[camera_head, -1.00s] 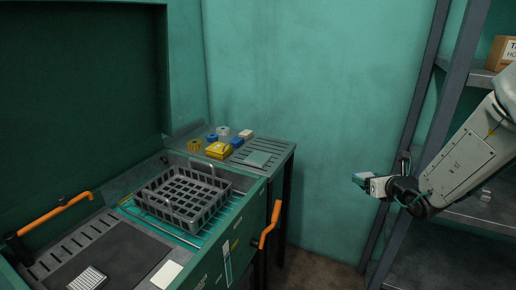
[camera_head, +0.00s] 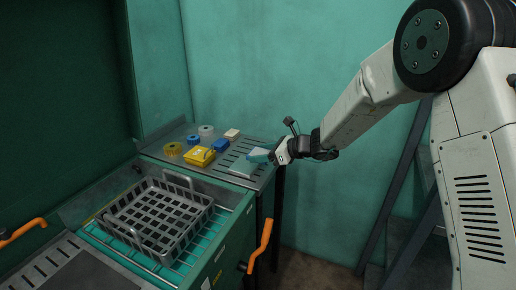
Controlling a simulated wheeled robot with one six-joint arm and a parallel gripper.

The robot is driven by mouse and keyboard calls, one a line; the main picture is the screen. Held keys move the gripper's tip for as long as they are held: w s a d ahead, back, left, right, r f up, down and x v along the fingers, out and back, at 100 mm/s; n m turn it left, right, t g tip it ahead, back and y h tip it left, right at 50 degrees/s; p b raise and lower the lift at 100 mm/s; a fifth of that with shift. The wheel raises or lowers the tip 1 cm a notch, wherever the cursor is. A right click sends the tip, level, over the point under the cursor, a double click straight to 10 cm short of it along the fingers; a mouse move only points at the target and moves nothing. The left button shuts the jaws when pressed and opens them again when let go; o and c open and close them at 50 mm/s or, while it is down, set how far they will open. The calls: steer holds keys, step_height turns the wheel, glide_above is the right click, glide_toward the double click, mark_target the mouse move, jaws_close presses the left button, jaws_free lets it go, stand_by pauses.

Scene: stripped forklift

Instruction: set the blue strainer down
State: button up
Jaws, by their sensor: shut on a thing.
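My gripper (camera_head: 272,156) is at the end of my arm, over the right edge of the slotted side table (camera_head: 215,178). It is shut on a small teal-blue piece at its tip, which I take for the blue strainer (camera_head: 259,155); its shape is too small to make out. The piece is just behind and above a pale flat pad (camera_head: 242,169) on the table. I cannot tell whether it touches the table or pad.
A yellow packet (camera_head: 200,157), a blue block (camera_head: 221,145), a white block (camera_head: 232,134) and yellow, blue and white rolls (camera_head: 173,149) stand left of my gripper. A grey wire basket (camera_head: 160,215) is in front. An orange handle (camera_head: 261,245) sticks out below.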

steer(key=w, duration=0.8)
steer(key=w+a+f, duration=0.1)
steer(key=w, duration=0.3)
steer(key=shift+w+a+f, duration=0.1)
steer(key=shift+w, duration=0.25)
steer(key=shift+f, duration=1.75)
steer(key=shift+f, duration=0.1)
steer(key=o, duration=1.1)
steer(key=shift+f, duration=0.1)
steer(key=shift+o, duration=0.2)
